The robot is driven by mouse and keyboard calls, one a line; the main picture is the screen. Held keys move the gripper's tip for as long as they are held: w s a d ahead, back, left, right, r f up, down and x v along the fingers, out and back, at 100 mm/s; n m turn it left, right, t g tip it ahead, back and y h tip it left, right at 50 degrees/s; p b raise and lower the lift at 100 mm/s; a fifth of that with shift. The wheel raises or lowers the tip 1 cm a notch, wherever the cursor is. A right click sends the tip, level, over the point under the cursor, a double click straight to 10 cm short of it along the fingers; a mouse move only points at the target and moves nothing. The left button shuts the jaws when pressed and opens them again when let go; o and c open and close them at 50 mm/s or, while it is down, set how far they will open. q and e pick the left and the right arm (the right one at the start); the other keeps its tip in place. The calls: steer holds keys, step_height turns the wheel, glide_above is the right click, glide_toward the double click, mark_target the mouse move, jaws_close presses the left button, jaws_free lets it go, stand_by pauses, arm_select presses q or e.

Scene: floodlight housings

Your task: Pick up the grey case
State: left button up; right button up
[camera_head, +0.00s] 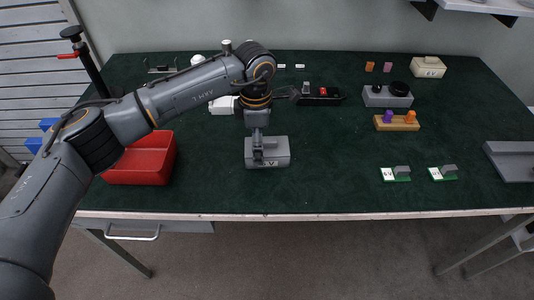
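The grey case (280,153) is a shallow grey box on the green table top, near the middle and towards the front edge. The fingers are small and seen nearly edge-on. I cannot tell whether they touch or grip the case. My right gripper is out of view.
A red bin (148,163) stands left of the case. A black tool (320,96) lies behind it. To the right are a grey block with a black knob (388,97), a wooden holder (397,124), two small green boards (396,175) and a grey tray (515,160).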

arm_select(q)
step_height(320, 180, down, 2)
steer(key=shift+f, duration=0.1)
steer(key=c, duration=1.3)
step_height(320, 180, up, 10)
steer(key=shift+r, duration=0.1)
steer(key=shift+f, duration=4.85)
